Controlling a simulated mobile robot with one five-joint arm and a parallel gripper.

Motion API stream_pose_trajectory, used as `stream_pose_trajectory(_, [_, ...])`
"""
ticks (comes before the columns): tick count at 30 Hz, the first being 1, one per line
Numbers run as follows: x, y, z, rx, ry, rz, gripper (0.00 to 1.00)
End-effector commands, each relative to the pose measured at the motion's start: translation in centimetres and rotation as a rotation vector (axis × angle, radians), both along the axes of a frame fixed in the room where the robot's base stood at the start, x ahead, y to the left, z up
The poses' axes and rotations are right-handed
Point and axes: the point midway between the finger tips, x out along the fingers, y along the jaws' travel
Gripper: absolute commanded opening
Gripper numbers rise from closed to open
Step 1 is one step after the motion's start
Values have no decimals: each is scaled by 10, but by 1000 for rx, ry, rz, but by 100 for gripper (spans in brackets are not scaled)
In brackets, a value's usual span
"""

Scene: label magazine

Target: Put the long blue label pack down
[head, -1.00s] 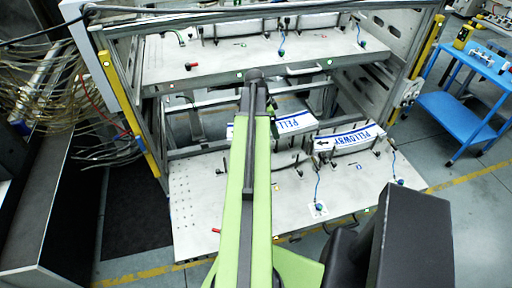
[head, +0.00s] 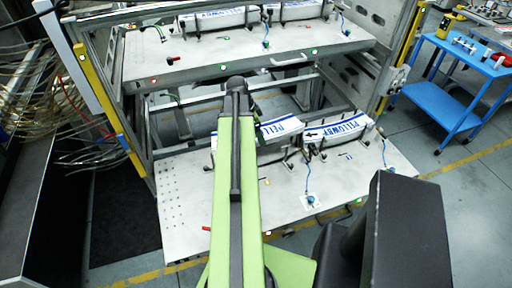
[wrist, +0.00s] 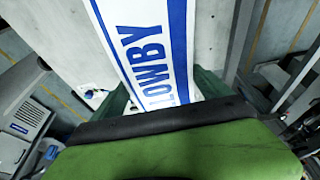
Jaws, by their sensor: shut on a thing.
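The long label pack (head: 281,128) is white with a blue stripe and blue lettering. In the head view it is just above or at the lower shelf (head: 190,195), level with its neighbour; I cannot tell whether it touches the shelf.
A similar pack (head: 336,127) with an arrow lies between posts just right of the held one. The upper shelf (head: 200,58) overhangs behind and carries more packs (head: 220,18). Yellow uprights (head: 105,95) frame the rack. A blue cart (head: 455,85) stands at right.

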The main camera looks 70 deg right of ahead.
Motion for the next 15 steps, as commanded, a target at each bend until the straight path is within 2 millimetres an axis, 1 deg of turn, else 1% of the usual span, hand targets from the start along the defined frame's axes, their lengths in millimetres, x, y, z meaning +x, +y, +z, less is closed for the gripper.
stream_pose_trajectory(2, [-1,4,-3,-1,1,0,15])
stream_pose_trajectory(5, [0,4,-2,-1,1,0,15])
stream_pose_trajectory(7, [0,4,-7,-1,1,0,15])
stream_pose_trajectory(12, [-1,3,-35,-1,1,-1,15])
stream_pose_trajectory(15, [-1,3,-46,-1,1,-1,15])
